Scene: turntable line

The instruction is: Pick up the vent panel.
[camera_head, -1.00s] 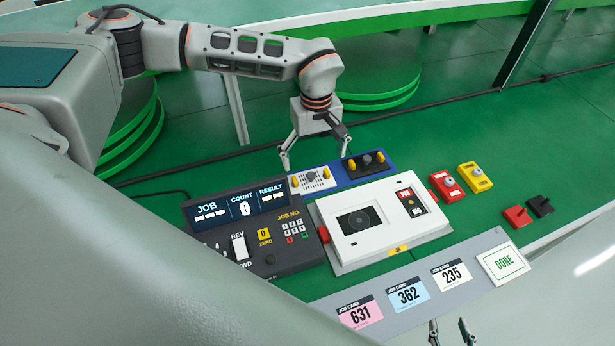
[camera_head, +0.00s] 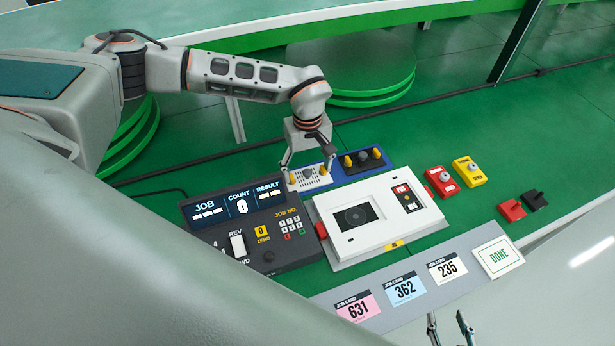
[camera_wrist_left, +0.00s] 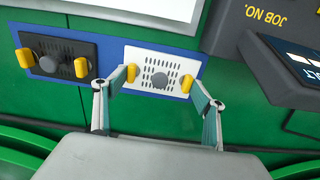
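The white slotted vent panel (camera_head: 312,181) has a grey knob in its middle and yellow lugs at its ends. It lies on the blue rack (camera_head: 340,176), beside a dark panel (camera_head: 364,161) with similar lugs. My left gripper (camera_head: 308,174) is open above the white panel. In the left wrist view, the left gripper's fingertips (camera_wrist_left: 158,75) stand apart near the two yellow lugs of the white panel (camera_wrist_left: 150,58); I cannot tell whether they touch. My right gripper (camera_head: 447,318) is open and empty at the bottom edge of the head view.
The dark job console (camera_head: 268,258) stands close in front of the rack. A white machine box (camera_head: 335,222) is to its right. Red and yellow button boxes (camera_head: 470,172) are further right. Job cards and a DONE card lie on a grey strip (camera_head: 387,312) in front.

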